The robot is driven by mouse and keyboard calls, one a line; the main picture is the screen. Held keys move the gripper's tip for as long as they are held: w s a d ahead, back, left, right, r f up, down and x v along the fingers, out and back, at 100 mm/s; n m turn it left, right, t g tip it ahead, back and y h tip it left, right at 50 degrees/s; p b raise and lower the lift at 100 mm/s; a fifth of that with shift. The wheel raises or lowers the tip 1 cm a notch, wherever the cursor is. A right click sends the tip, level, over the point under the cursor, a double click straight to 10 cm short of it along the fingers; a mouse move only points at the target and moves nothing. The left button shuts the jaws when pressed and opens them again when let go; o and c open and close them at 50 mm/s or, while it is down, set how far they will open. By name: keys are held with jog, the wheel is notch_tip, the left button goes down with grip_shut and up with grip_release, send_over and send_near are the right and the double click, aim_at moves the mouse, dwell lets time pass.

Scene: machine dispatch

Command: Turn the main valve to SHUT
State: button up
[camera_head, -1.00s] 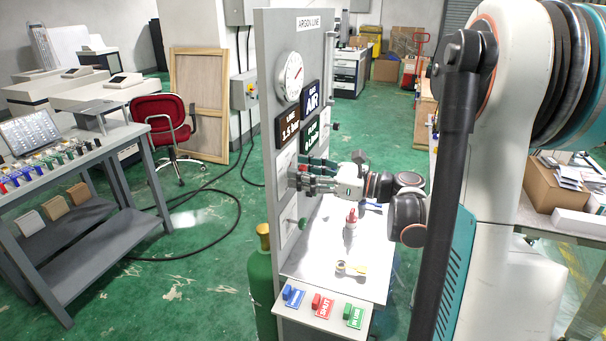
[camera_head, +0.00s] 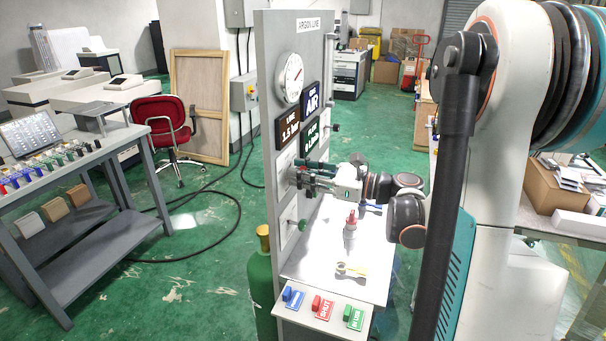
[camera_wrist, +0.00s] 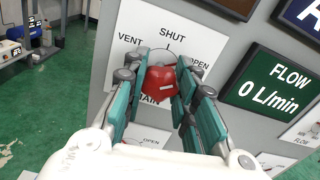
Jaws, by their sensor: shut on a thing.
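The main valve is a red knob (camera_wrist: 160,80) on a white plate (camera_wrist: 140,33) marked VENT, SHUT, OPEN and MAIN. SHUT is at the top, VENT at the upper left and OPEN at the upper right. My gripper (camera_wrist: 158,75) is shut on the red knob, with teal-padded fingers on both sides. A small pale mark shows on the knob, but I cannot tell which position it points to. In the head view my gripper (camera_head: 298,178) reaches from the right to the grey panel (camera_head: 272,75), and its fingers hide the knob.
A green-handled valve (camera_head: 302,224) sits below on the panel. The shelf (camera_head: 320,262) holds a red-capped bottle (camera_head: 350,230) and a small yellow-handled item (camera_head: 352,270). Blue, red SHUT and green IN USE tags (camera_head: 322,308) lie at its front. A FLOW display (camera_wrist: 270,85) reads 0 L/min.

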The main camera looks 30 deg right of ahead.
jog(key=n+b, duration=0.1)
jog(key=n, duration=0.4)
jog(key=shift+n, duration=0.3)
jog(key=n, duration=0.5)
jog(key=shift+n, duration=0.3)
jog(key=o, duration=1.1)
jog(key=v, duration=1.2)
